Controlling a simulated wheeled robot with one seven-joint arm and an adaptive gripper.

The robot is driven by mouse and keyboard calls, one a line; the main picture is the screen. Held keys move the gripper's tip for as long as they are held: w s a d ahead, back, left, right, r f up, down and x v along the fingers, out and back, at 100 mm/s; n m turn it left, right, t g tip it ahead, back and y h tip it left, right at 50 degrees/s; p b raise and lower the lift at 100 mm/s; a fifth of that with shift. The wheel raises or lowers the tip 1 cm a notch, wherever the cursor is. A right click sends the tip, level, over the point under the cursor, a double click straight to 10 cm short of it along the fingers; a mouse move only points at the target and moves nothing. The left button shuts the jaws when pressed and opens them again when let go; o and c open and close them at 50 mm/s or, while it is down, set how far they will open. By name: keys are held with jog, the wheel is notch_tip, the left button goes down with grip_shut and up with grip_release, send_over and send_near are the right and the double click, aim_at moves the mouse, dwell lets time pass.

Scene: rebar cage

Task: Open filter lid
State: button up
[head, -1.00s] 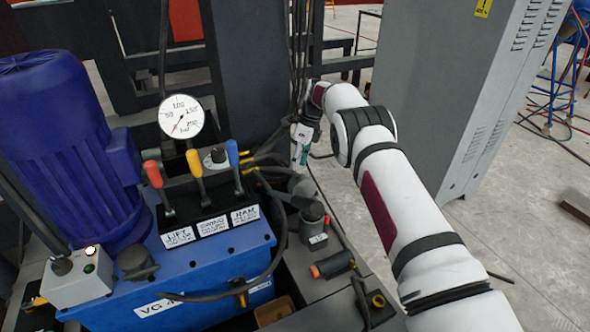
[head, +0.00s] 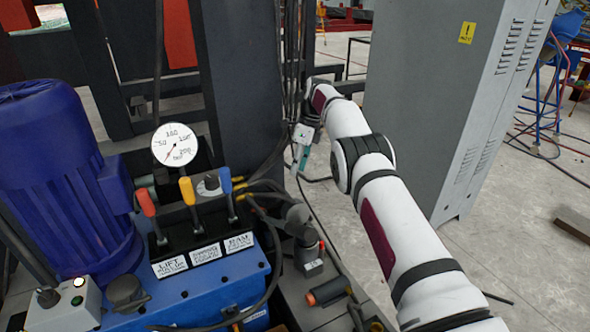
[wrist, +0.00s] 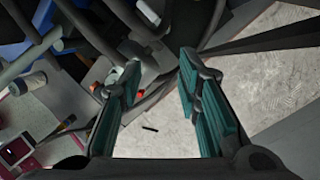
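A dark grey canister with a small white label (head: 311,262) stands at the right end of the blue hydraulic unit, and a rounded grey top (head: 299,214) shows beside it. I cannot tell for sure which part is the filter lid. My gripper (head: 302,152) is above and behind the canister in the head view, apart from it, beside the dark column. In the wrist view my gripper (wrist: 158,72) is open, its teal pads well apart with nothing held between them. Dark, rounded parts lie beyond the left fingertip; grey floor shows between the fingers.
The blue tank (head: 200,285) carries three levers (head: 188,190) and a pressure gauge (head: 174,145). A blue motor (head: 55,165) stands at the left. Hoses (head: 265,190) and hanging cables crowd the column near my gripper. A grey cabinet (head: 440,120) stands right of my arm.

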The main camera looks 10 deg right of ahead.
aim_at(290, 207)
jog(key=shift+a+n, duration=0.1)
jog(key=shift+n, duration=0.3)
jog(key=c, duration=0.4)
jog(key=n, duration=0.2)
jog(key=shift+w+a+r+n+p, duration=0.1)
jog(key=shift+w+a+n+p, duration=0.15)
jog(key=shift+n+p, duration=0.15)
grip_shut()
jog(key=a+n+t+h+p, duration=0.25)
jog(key=a+n+p, duration=0.2)
jog(key=n, duration=1.95)
jog(key=shift+s+d+f+b, duration=0.15)
jog(key=shift+s+f+b, duration=0.25)
jog(key=shift+f+b, duration=0.85)
jog(key=shift+s+d+f+b, duration=0.1)
jog(key=shift+s+f+b, duration=0.5)
jog(key=shift+f, duration=1)
jog(key=shift+s+d+f+b, duration=0.15)
jog(key=shift+s+f+b, duration=0.05)
jog(key=shift+f+b, duration=1.1)
